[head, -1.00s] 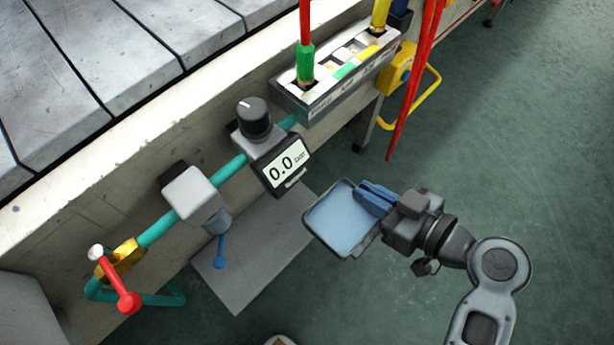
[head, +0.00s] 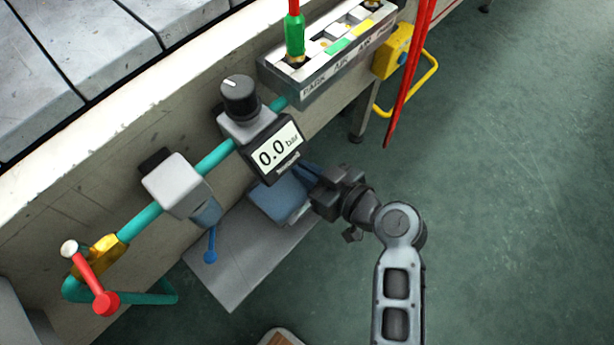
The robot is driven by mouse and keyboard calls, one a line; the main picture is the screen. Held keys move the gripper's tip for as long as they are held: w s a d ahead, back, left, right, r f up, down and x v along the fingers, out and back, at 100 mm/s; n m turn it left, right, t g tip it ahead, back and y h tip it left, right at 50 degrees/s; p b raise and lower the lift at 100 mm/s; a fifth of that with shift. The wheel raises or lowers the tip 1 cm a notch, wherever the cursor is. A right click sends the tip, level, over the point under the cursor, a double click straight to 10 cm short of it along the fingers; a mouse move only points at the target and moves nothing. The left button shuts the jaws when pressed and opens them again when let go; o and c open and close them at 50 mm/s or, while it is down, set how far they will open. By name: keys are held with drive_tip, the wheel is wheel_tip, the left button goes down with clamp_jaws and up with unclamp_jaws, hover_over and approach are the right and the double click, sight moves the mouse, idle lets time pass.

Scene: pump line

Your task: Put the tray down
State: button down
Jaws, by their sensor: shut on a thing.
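The blue tray (head: 275,199) is over the right part of the grey plate (head: 228,278), under the pressure display. The display hides part of the tray. My gripper (head: 306,178) is shut on the tray's right edge, its blue fingers partly hidden. I cannot tell whether the tray touches the plate or is a little above it.
The pressure display (head: 278,150) reading 0.0 bar and its black knob (head: 240,97) stand close above the tray. A grey filter body (head: 178,187) with a blue lever (head: 210,246) is to the left. A red-handled valve (head: 95,285) is further left.

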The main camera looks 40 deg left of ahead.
drive_tip(key=shift+f+b, duration=0.35)
drive_tip(key=shift+f, duration=1.05)
drive_tip(key=shift+f, duration=0.2)
drive_tip(key=c, duration=1.2)
unclamp_jaws()
drive_tip(key=shift+c, duration=0.2)
drive_tip(key=shift+r, duration=0.1)
drive_tip(key=shift+r, duration=0.1)
drive_tip(key=p+v, duration=0.2)
drive_tip(key=v, duration=1)
drive_tip(key=shift+p, duration=0.3)
